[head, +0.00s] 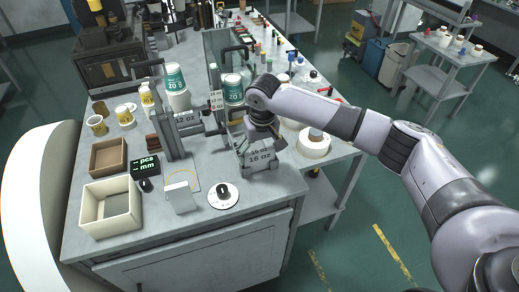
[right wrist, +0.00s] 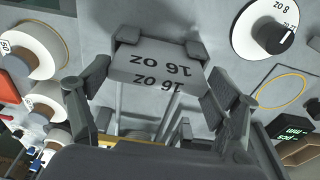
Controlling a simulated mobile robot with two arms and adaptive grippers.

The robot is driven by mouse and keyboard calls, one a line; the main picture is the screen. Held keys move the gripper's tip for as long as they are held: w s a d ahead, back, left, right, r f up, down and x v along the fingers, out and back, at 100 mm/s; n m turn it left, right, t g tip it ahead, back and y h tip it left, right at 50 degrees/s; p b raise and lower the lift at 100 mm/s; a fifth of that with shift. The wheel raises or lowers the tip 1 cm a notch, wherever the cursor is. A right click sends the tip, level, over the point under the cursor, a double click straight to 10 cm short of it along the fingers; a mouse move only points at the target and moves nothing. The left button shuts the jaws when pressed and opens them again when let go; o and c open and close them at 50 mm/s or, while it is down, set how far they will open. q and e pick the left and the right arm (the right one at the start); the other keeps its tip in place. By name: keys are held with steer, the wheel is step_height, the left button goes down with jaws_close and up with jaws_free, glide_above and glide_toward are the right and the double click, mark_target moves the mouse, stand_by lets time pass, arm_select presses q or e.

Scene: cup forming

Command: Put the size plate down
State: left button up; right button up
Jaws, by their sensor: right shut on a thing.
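The size plate (head: 262,160) is a grey block marked "16 oz" on its top and side. In the head view it is at the table's right front part, close above or on the grey top; I cannot tell if it touches. My right gripper (head: 262,143) points down at it and is shut on it. In the right wrist view the plate (right wrist: 158,66) sits between the fingertips (right wrist: 164,42), its lettering upside down. My left gripper is not in view.
A round white dial (head: 223,196) with a black knob lies left of the plate. A metal frame marked "12 oz" (head: 188,118) stands behind left. A white roll (head: 314,142) is to the right. A cream bin (head: 111,207) is at front left. The front strip by the plate is bare.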

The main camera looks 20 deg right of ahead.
steer(key=o, duration=1.2)
steer(key=shift+c, duration=0.2)
step_height(320, 180, up, 12)
steer(key=s+b, duration=0.1)
steer(key=b, duration=0.2)
steer(key=shift+s, duration=0.2)
